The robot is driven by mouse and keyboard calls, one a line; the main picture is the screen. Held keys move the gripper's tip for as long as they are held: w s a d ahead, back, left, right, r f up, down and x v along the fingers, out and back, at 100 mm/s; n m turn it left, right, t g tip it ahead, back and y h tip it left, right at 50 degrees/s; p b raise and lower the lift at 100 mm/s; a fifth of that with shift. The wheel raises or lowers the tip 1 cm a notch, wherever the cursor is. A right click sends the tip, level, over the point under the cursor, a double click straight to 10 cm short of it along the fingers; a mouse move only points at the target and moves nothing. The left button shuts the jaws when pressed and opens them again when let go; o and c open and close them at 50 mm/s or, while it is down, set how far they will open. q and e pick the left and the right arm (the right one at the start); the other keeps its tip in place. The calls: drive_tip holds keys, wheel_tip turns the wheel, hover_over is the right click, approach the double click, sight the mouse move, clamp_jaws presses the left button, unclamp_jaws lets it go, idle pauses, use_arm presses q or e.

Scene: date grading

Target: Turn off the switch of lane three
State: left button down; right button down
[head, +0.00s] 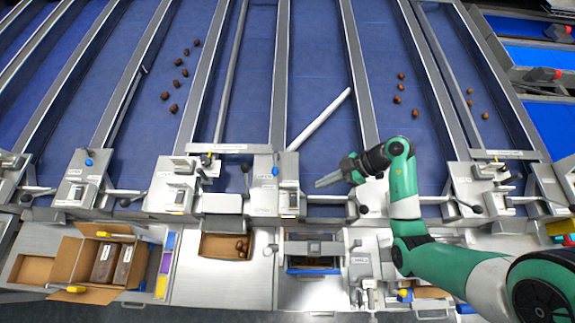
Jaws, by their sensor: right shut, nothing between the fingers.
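My right gripper (321,183) is shut and empty. Its arm comes in from the right, and its fingertips point left, just right of and above a grey switch box (289,199) in the middle of the machine front. A gap shows between fingertips and box in the picture; the height cannot be told. A similar box (178,194) stands to the left, and another (75,191) farther left. The lane numbers on the labels are too small to read, so I cannot tell which box is lane three's. My left gripper is not in view.
Blue belt lanes (320,60) run away from the front, some carrying dates (174,107). Levers with black knobs (245,168) stick up along the front edge. An open cardboard box (93,260) stands at lower left, and a tray with dates (226,246) at lower middle.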

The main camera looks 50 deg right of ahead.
drive_tip(key=b, duration=0.1)
hover_over(290, 203)
drive_tip(key=s+d, duration=0.2)
drive_tip(key=d, duration=0.1)
wheel_tip(290, 203, down, 7)
drive_tip(key=shift+w+a+r, duration=0.1)
drive_tip(key=f, duration=0.2)
drive_tip(key=f+b, duration=0.1)
drive_tip(key=f, duration=0.1)
drive_tip(key=shift+a+f, duration=0.1)
drive_tip(key=shift+a, duration=0.25)
